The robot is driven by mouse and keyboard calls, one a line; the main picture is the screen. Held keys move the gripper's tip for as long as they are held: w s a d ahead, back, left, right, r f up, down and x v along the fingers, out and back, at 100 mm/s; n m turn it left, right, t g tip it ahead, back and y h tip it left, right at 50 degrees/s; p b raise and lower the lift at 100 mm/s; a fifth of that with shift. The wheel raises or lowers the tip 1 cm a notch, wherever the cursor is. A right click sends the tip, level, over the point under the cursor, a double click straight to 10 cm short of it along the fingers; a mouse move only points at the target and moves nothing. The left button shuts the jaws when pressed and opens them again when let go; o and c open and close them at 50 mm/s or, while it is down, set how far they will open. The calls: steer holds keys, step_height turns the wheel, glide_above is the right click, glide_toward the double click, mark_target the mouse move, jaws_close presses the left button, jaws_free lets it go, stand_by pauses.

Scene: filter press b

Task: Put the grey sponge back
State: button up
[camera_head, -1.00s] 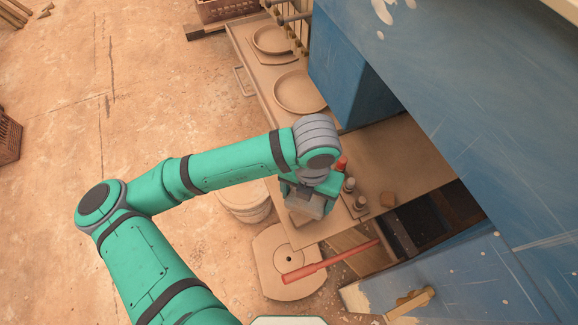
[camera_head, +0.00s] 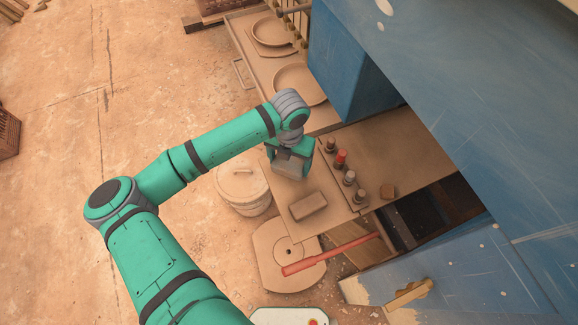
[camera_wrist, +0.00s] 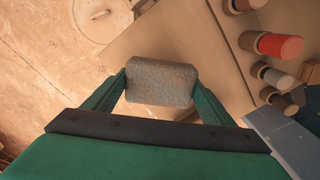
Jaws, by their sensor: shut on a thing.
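My gripper (camera_head: 290,168) is above the near part of the bench, by its left edge. In the wrist view my gripper (camera_wrist: 160,85) is shut on the grey sponge (camera_wrist: 160,82), a speckled rounded block held level between the two fingertips. The sponge appears clear of the bench top below it. A brown dusty block (camera_head: 308,206) lies on the bench (camera_head: 335,215), just in front of the gripper.
Several small cylinders, one red-topped (camera_head: 341,158), stand in a row right of the gripper. A lidded bucket (camera_head: 241,187) stands on the floor at left. A red handle (camera_head: 330,257) crosses below the bench. A blue machine (camera_head: 450,75) fills the right.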

mark_target(289, 168)
steer(key=f, duration=0.3)
steer(key=shift+w+a+f, duration=0.1)
steer(key=shift+w+f, duration=0.1)
steer(key=shift+w, duration=0.05)
steer(key=shift+s, duration=0.15)
steer(key=shift+f, duration=0.15)
steer(key=o, duration=1)
